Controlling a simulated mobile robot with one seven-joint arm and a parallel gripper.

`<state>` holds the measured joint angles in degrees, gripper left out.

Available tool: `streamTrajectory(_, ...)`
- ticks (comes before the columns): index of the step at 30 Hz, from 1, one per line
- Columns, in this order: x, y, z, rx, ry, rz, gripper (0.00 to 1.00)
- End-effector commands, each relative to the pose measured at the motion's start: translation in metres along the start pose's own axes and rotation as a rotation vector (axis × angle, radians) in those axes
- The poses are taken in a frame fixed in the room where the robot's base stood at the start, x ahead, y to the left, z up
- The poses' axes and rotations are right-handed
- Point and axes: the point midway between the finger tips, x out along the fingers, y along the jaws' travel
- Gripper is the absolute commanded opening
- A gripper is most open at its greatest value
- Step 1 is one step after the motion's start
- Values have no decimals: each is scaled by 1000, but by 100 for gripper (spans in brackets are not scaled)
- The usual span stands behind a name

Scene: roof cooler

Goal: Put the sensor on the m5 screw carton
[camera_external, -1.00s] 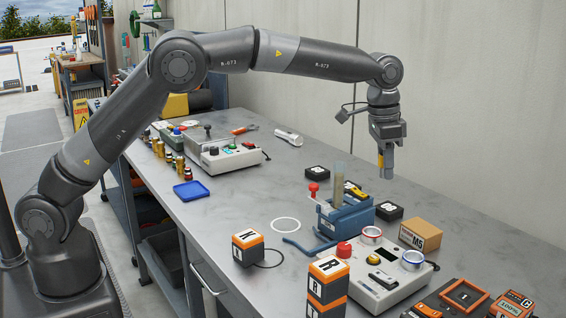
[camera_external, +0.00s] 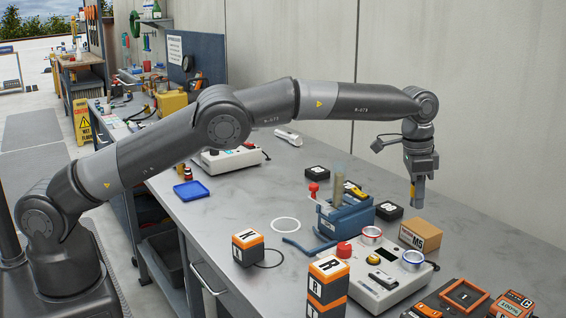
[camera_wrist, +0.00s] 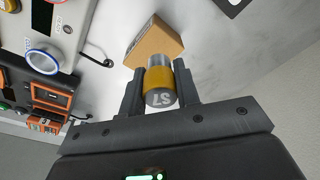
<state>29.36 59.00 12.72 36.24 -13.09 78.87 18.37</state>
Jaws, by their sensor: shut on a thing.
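The M5 screw carton (camera_external: 421,235) is a small brown cardboard box on the grey bench, at the right in the external view. In the wrist view the carton (camera_wrist: 154,42) lies beyond the fingertips. My gripper (camera_external: 416,190) points down above the carton. It is shut on the sensor, a short cylinder with a yellow band and a grey end marked "S7" (camera_wrist: 160,84). In the external view the sensor (camera_external: 417,188) shows small between the fingers. It is held upright, above the carton and seemingly clear of it.
A white control box (camera_external: 380,288) with round rings on top stands in front of the carton. Orange-black cases (camera_external: 463,296) lie at the front right. The bench behind the carton is clear.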

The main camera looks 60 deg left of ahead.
Motion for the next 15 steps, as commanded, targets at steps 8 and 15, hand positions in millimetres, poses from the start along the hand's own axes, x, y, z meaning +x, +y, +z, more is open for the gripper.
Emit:
streamTrajectory(8,15,-8,0,0,-2,1,5)
streamTrajectory(15,45,-9,4,1,-2,0,5)
